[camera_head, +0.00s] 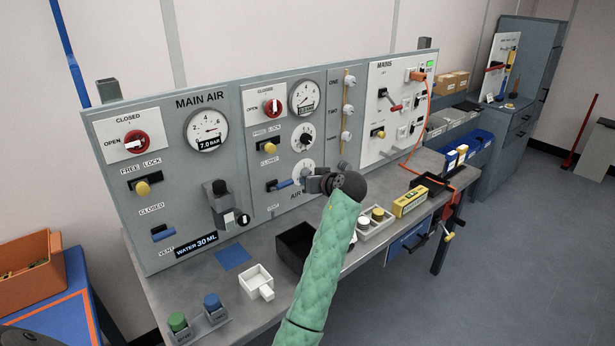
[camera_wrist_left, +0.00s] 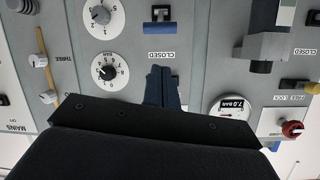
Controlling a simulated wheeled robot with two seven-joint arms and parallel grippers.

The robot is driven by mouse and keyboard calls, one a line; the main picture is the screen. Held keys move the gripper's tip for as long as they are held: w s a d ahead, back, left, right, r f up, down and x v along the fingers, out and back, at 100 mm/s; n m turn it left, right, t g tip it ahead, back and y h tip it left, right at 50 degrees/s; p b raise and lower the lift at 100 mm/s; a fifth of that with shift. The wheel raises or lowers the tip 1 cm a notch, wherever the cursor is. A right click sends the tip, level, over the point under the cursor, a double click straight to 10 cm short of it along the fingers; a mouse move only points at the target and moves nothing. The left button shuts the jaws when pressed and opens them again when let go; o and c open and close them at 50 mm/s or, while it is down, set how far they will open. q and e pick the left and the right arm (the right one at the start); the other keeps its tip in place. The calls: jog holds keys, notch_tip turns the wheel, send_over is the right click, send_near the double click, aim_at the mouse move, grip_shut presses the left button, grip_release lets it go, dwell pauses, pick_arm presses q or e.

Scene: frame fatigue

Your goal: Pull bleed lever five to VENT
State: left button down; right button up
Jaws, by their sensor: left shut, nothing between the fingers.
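A blue-handled lever (camera_head: 285,184) sits on the middle panel between a CLOSED label above and a VENT label below. It also shows in the left wrist view (camera_wrist_left: 160,27), where the panel appears upside down. A second blue-handled lever (camera_head: 163,233) is on the MAIN AIR panel, with the same two labels. I cannot read a number five on either. My left gripper (camera_head: 308,184), on the green-sleeved arm, is just right of the middle lever. Its fingers (camera_wrist_left: 161,86) are shut and empty, apart from the handle in the wrist view. My right gripper is not in view.
A grey dispenser (camera_head: 219,204) juts out left of the middle lever. Gauge dials and yellow knobs surround it. On the bench below are a black bin (camera_head: 294,243), a white tray (camera_head: 256,281) and a yellow box (camera_head: 410,201). An orange cable (camera_head: 424,125) hangs at the right.

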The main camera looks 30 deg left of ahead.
aim_at(280, 186)
pick_arm(q)
jog(key=n, duration=0.1)
jog(key=r+n+y, duration=0.1)
jog(key=n, duration=0.1)
jog(key=shift+w+a+r, duration=0.2)
jog(key=shift+w+r, duration=0.05)
jog(key=shift+r, duration=0.1)
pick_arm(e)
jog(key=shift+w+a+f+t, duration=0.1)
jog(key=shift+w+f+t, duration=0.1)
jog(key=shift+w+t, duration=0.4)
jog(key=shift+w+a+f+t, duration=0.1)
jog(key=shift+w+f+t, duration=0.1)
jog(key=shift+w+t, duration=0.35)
pick_arm(q)
jog(key=shift+f, duration=0.1)
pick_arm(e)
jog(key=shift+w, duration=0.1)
